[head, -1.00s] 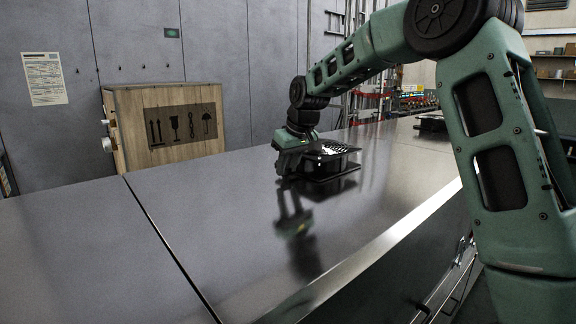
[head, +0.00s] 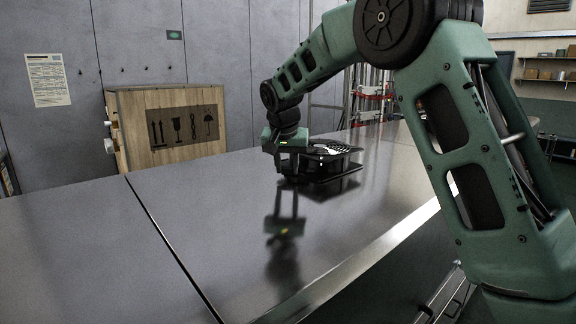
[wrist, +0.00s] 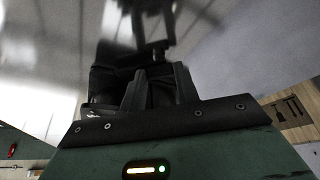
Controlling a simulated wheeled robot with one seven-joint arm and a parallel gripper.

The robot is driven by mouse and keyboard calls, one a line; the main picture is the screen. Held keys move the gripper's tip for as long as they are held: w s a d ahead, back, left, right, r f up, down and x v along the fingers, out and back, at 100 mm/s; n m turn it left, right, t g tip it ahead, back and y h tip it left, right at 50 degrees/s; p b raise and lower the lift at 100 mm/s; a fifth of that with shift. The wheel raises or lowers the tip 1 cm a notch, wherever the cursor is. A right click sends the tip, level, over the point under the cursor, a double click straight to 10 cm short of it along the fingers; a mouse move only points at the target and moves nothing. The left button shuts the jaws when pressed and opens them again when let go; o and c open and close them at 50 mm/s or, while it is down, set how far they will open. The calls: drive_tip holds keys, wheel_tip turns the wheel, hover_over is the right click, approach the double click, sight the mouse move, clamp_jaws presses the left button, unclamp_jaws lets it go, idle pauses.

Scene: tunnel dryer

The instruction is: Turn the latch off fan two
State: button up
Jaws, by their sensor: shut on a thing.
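A black, square-framed fan (head: 338,152) sits on the dark, glossy top of the dryer in the head view. I see no number on it. My gripper (head: 284,176) is low at the fan's left side, close to the dryer top. In the wrist view, the jaws of my gripper (wrist: 152,88) are shut on a small dark part at the fan's edge, apparently the latch. The latch itself is hidden between the fingers, so its angle cannot be told. Above them in the wrist view, the black fan frame is blurred.
The dryer top (head: 190,215) is broad and clear, with a seam (head: 165,243) at the left. A wooden crate (head: 165,125) stands behind its far edge, against grey wall panels (head: 120,45). Shelves (head: 545,57) are at the back right.

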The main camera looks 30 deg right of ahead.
drive_tip(key=m, duration=0.2)
drive_tip(key=m+g+h+p, duration=0.1)
drive_tip(key=shift+w+a+r+m, duration=0.15)
drive_tip(key=shift+m, duration=0.25)
drive_tip(key=shift+w+m+g+h+p, duration=0.15)
drive_tip(key=shift+m+g+p, duration=0.35)
drive_tip(key=shift+m, duration=0.6)
drive_tip(key=shift+w+m+g+h+p, duration=0.15)
drive_tip(key=shift+m+g+p, duration=0.15)
drive_tip(key=shift+m+p, duration=0.6)
drive_tip(key=shift+s+m, duration=0.1)
drive_tip(key=shift+m, duration=0.3)
drive_tip(key=o, duration=1)
drive_tip(key=b+v, duration=0.1)
drive_tip(key=v, duration=1.6)
drive_tip(key=shift+a+r+b, duration=0.1)
drive_tip(key=shift+b, duration=0.2)
